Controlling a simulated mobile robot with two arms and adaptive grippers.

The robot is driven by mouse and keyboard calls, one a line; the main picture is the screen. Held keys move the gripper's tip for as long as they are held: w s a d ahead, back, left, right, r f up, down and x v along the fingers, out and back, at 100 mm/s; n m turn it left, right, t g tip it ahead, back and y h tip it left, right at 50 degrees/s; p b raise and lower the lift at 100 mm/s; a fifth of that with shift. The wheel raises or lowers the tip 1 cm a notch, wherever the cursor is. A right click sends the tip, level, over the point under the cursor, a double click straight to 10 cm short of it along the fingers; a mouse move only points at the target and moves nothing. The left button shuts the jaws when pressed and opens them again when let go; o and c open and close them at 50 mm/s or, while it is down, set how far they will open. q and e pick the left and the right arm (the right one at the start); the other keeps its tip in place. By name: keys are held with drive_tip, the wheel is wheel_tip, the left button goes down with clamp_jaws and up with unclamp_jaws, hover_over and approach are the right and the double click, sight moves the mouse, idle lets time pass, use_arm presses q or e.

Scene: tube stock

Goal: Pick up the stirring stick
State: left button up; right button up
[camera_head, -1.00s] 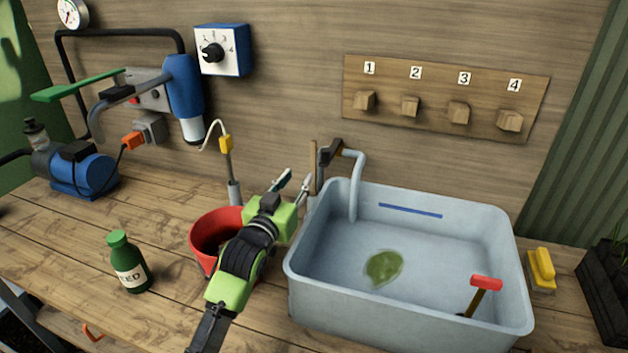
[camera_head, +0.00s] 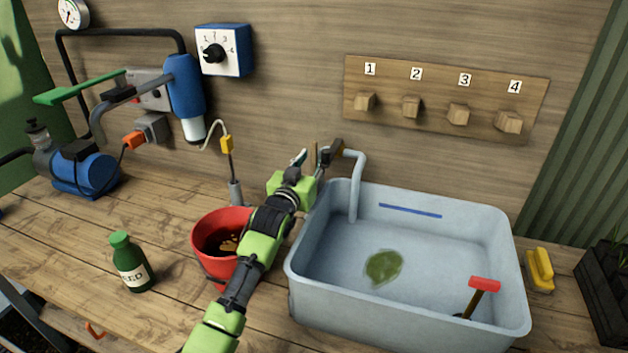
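I cannot tell whether either finger touches the stick. My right gripper is not in view.
A red bucket (camera_head: 203,240) with brown contents stands beside my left arm. The grey tub (camera_head: 410,325) holds water, a green patch and a red-topped tool (camera_head: 485,284). A green bottle (camera_head: 130,262) stands at left. A yellow brush (camera_head: 540,268) lies at right.

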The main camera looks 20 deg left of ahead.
use_arm(q)
clamp_jaws()
